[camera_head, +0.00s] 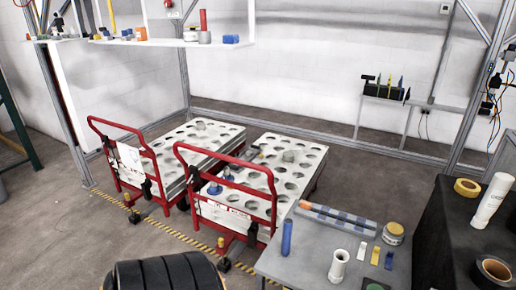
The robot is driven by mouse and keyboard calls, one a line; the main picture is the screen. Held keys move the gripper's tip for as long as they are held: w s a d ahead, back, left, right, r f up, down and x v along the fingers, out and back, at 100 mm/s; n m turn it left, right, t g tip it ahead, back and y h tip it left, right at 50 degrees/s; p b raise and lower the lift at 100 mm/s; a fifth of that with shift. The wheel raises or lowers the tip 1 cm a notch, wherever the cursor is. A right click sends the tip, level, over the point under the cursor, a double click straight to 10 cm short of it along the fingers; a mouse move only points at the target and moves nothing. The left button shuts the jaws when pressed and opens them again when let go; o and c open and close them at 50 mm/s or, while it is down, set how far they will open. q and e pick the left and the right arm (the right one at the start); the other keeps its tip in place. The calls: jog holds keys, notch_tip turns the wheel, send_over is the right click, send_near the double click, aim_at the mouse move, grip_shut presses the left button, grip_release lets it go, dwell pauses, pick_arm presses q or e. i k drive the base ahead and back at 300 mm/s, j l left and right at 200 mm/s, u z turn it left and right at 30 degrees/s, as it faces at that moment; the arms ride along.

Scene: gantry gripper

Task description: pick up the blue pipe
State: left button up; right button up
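A blue pipe (287,238) stands upright near the left edge of a grey table (310,262) at the lower middle right. Its upper part is uncovered, and nothing is touching it from above. Neither of my grippers shows in this view.
The table also holds a long grey-and-blue strip (337,219), a white flared cylinder (339,265), a tin (393,234) and small coloured pieces. A dark table (440,228) with a yellow tape roll (467,187) stands right. Two red-framed carts (253,205) stand left, and a black ribbed object (165,273) is at the bottom.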

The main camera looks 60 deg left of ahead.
aim_at(288, 223)
jog(key=k+l+u, duration=0.2)
jog(key=u, duration=1.45)
